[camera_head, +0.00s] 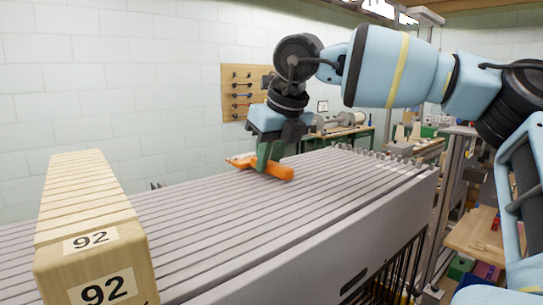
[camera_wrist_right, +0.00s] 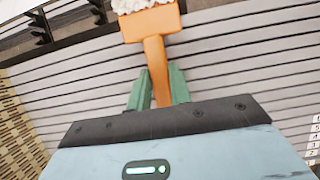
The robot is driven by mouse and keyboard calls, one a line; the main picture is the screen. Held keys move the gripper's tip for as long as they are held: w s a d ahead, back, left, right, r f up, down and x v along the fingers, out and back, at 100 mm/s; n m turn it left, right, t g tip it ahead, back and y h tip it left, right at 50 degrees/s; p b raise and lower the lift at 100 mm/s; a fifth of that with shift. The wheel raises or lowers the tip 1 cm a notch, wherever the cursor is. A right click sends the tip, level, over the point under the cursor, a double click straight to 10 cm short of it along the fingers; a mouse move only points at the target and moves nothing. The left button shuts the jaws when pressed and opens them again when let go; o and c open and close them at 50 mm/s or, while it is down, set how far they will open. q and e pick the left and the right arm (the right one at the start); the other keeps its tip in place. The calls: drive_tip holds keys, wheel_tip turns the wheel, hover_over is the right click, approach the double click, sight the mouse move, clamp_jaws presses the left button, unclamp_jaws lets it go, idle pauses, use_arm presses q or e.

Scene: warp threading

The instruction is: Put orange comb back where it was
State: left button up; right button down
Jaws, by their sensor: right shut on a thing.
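The orange comb (camera_head: 279,172) is at the grey slatted surface (camera_head: 330,190) of the machine, toward its far side. My right gripper (camera_head: 268,158) comes down from above and is shut on the comb's handle. In the right wrist view the comb (camera_wrist_right: 152,25) points away from me, with its handle between the green fingers of my right gripper (camera_wrist_right: 158,88). White fluffy material (camera_wrist_right: 135,5) shows at the comb's head. I cannot tell whether the comb touches the slats. My left gripper is not in view.
A stack of wooden blocks marked 92 (camera_head: 90,230) stands at the left on the slats. A wooden tool board (camera_head: 240,92) hangs on the white wall behind. A green-framed bench (camera_head: 340,130) stands at the back. The slats between the blocks and the comb are clear.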

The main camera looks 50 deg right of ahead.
drive_tip(key=shift+a+f, duration=0.1)
drive_tip(key=shift+f, duration=0.05)
drive_tip(key=shift+f, duration=0.2)
drive_tip(key=c, duration=1.3)
unclamp_jaws()
drive_tip(key=shift+s+r, duration=0.15)
drive_tip(key=shift+r, duration=0.35)
drive_tip(key=v, duration=1.1)
drive_tip(key=shift+s+r, duration=0.1)
drive_tip(key=shift+r, duration=0.1)
drive_tip(key=shift+f, duration=0.1)
